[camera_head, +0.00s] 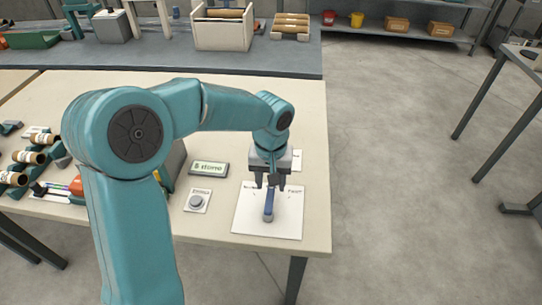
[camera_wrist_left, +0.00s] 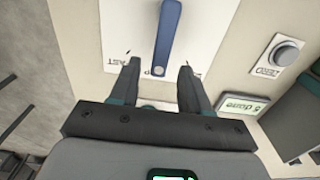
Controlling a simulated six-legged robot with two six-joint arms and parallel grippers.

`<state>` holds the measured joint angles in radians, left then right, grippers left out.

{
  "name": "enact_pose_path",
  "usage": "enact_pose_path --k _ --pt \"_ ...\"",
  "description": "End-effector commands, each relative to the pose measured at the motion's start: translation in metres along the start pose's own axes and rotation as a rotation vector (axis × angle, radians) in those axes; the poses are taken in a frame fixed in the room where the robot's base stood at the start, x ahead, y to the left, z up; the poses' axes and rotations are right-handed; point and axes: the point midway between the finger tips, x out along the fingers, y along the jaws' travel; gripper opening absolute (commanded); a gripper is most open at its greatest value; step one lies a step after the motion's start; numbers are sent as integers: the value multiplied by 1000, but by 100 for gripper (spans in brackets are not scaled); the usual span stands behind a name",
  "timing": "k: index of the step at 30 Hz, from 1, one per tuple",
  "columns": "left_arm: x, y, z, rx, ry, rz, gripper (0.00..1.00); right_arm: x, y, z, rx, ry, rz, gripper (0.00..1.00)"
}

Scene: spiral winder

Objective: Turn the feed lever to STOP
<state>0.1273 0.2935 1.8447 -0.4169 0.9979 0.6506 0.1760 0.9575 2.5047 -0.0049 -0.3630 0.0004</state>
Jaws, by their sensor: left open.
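The feed lever is a blue handle (camera_head: 268,204) on a white plate (camera_head: 289,226) near the table's right front corner. It points almost straight away from me, its round base toward the front edge. In the left wrist view the lever (camera_wrist_left: 169,38) lies on the plate (camera_wrist_left: 118,25). My left gripper (camera_head: 270,184) is open at the lever's far end. In the left wrist view its fingers (camera_wrist_left: 160,72) lie either side of that end, with a gap on both sides; height is unclear. Labels on the plate are partly hidden and hard to read. My right gripper is out of view.
Clear floor lies right of the table.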

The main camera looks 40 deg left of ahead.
Motion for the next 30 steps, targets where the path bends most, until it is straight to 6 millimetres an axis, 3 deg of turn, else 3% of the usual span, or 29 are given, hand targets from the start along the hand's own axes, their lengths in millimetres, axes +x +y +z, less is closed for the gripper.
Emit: enact_pose_path --k 9,15,21,30 --pt "-87 1 -1 1 8 4 47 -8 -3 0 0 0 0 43" --pt "-126 1 -1 0 5 3 47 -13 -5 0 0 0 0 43" --pt "-143 0 0 0 3 2 47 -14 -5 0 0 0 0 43" --pt "-144 0 0 0 3 1 47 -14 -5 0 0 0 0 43"
